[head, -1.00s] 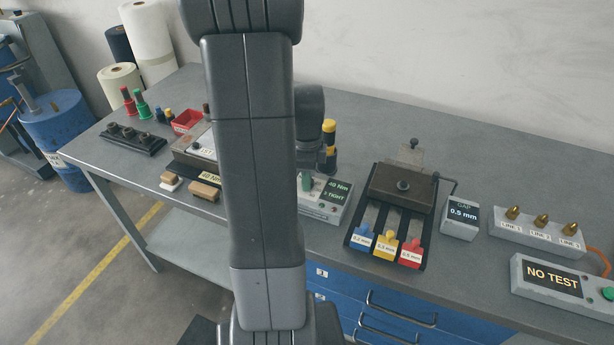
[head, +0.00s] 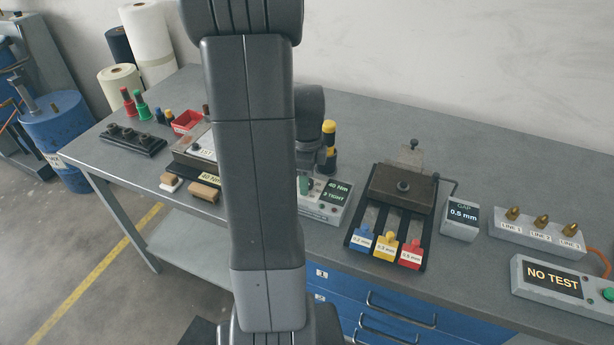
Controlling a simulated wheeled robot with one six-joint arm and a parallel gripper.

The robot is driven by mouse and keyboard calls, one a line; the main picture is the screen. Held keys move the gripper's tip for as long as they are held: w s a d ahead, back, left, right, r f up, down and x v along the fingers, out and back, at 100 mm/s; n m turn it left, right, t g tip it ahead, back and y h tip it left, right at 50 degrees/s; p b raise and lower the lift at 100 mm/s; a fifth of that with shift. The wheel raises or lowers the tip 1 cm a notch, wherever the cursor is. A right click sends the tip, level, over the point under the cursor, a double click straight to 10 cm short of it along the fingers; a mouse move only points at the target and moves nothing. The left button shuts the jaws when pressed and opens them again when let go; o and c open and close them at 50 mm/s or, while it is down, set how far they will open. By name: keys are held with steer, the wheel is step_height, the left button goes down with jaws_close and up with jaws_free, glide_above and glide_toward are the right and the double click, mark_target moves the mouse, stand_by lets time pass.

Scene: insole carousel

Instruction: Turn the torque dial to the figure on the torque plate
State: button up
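The torque box (head: 325,213) stands near the bench's front edge, just right of my arm in the head view. Its small screen (head: 335,192) reads what looks like 40 Nm, with TIGHT below. A green part, seemingly the dial (head: 305,185), shows at the box's left; my arm hides part of the box there. The torque plate (head: 209,179), a yellow label left of my arm, seems to read 40 Nm and is partly covered. My gripper (head: 313,168) is a dark shape just above and behind the green part, mostly hidden. Its fingers and any contact cannot be made out.
Yellow-and-black tools (head: 329,145) stand close behind the torque box. A dark fixture (head: 401,187) with blue, yellow and red tabs is to its right, then a gap display (head: 461,218) and a NO TEST box (head: 556,281). A red bin (head: 187,121) sits left.

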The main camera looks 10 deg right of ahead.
step_height(320, 180, up, 14)
stand_by(0.6)
steer(key=shift+f, duration=0.1)
step_height(320, 180, down, 14)
steer(key=shift+r, duration=0.1)
stand_by(0.6)
